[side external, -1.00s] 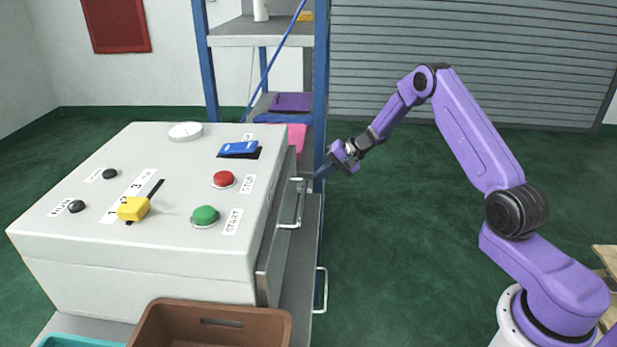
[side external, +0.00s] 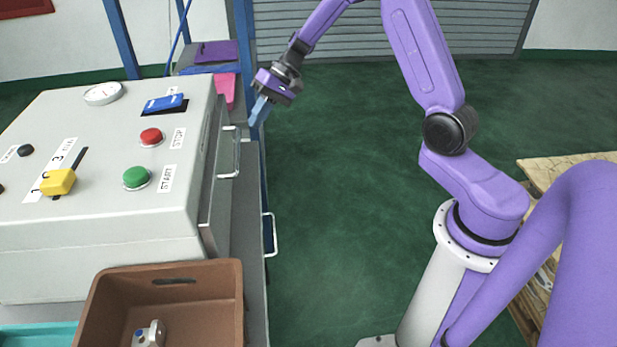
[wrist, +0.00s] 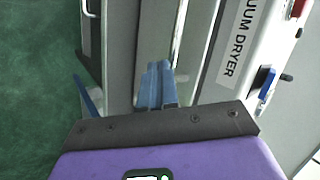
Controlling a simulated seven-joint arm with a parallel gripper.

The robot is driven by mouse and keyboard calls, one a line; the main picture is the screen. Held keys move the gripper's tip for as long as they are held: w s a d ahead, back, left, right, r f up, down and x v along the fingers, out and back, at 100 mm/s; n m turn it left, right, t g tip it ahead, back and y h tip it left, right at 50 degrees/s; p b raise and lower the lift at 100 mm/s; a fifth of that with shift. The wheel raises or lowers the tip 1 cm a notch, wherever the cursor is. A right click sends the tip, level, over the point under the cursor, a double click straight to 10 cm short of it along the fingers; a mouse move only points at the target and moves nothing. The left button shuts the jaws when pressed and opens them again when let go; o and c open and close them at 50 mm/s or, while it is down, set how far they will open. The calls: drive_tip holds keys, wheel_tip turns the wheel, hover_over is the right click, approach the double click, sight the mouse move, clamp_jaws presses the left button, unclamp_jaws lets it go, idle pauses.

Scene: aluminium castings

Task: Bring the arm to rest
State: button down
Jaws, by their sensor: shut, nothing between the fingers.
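My gripper (side external: 259,111) is purple and dark grey with blue fingers. It hangs in the air beside the right face of the grey machine, its fingers pointing down and slightly left. It is just above and to the right of the upper metal handle (side external: 231,153) and looks apart from it. In the wrist view the blue fingers (wrist: 155,84) lie together with nothing between them. They overlap the machine's front there, so the exact gap to the handle is hard to tell.
The machine (side external: 100,225) has a red button (side external: 151,137), green button (side external: 136,177) and yellow slider (side external: 58,182). A brown bin (side external: 237,300) at the front holds a metal casting (side external: 149,334). A shelf post (side external: 247,60) stands close behind my gripper.

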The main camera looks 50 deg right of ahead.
drive_tip(key=s+a+r+n+g+h, duration=0.15)
drive_tip(key=s+a+n, duration=0.3)
drive_tip(key=s, duration=0.45)
drive_tip(key=s+a+r+n+g+h, duration=0.1)
drive_tip(key=s+a+r+n+g, duration=0.2)
drive_tip(key=s+a, duration=0.45)
drive_tip(key=s+d+n+t+h, duration=0.1)
drive_tip(key=s+d+n+h, duration=0.1)
drive_tip(key=s, duration=0.8)
drive_tip(key=s+d+r+n+t+h, duration=0.1)
drive_tip(key=s+d+n, duration=0.4)
drive_tip(key=s, duration=0.5)
drive_tip(key=shift+s+d+n+h, duration=0.3)
drive_tip(key=shift+n+h, duration=0.45)
drive_tip(key=shift+n, duration=0.3)
